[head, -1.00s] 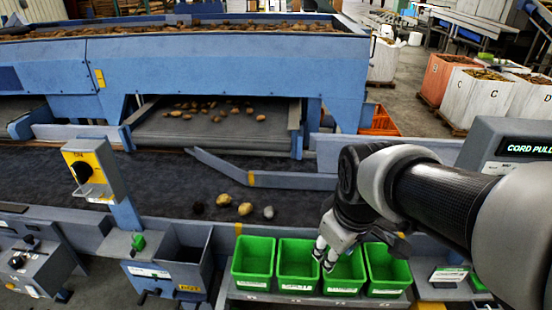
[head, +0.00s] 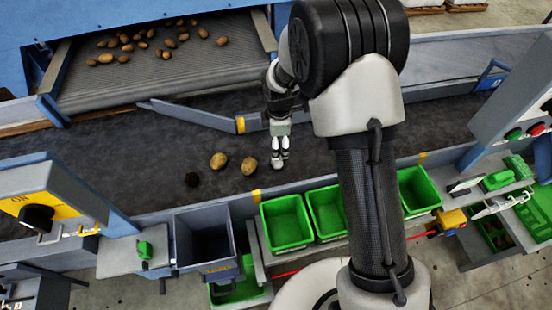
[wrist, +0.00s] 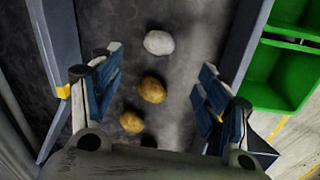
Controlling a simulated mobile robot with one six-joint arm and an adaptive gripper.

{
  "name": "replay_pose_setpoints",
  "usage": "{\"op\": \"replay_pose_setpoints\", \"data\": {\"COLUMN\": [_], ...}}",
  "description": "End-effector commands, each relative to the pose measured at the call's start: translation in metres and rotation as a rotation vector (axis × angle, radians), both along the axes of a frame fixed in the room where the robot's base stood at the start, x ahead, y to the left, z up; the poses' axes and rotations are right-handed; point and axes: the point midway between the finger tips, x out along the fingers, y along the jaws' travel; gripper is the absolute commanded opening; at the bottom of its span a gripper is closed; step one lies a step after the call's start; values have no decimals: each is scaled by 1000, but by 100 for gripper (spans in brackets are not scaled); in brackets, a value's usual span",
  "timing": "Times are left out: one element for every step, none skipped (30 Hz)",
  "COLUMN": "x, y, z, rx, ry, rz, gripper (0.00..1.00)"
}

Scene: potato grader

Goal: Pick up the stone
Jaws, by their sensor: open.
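The stone (wrist: 158,42) is pale grey and rounded, lying on the dark belt (wrist: 185,30) in the wrist view, at the far end of a row with two yellow-brown potatoes, the middle one (wrist: 152,89) and a nearer one (wrist: 132,121). My gripper (wrist: 160,66) is open and empty above the row, its fingers to either side, with the stone just beyond the fingertips in the picture.
A dark lump (head: 192,180) lies left of the potatoes. Green bins (head: 285,222) stand along the belt's near edge. A blue-grey diverter bar (head: 200,117) runs behind, below a feed conveyor (head: 160,70) with several potatoes.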

Motion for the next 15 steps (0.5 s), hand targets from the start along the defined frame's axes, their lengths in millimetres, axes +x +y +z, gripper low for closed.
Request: {"op": "replay_pose_setpoints", "data": {"x": [0, 1, 2, 3, 4, 4, 5, 6, 6, 7, 7, 7, 8, 8, 8], "y": [0, 0, 0, 0, 0, 0, 0, 0, 0, 0, 0, 0, 0, 0, 0], "z": [-15, -22, -31, -37, -43, -50, -55, -60, -65, -68, -70, -73, -74, -75, -76], "rx": [-1, 0, -1, 0, 0, 0, 0, 0, 0, 0, 0, 0, 0, 0, 0], "ry": [4, 3, 4, 3, 2, 2, 2, 2, 1, 1, 0, 0, 0, 0, 0], "rz": [0, -1, -1, -1, -1, -2, -2, -2, -2, -2, -2, -2, -3, -3, -3], "gripper": [69, 69, 69, 69, 69, 69, 69, 69, 69, 69, 69, 69, 69, 69, 69]}}
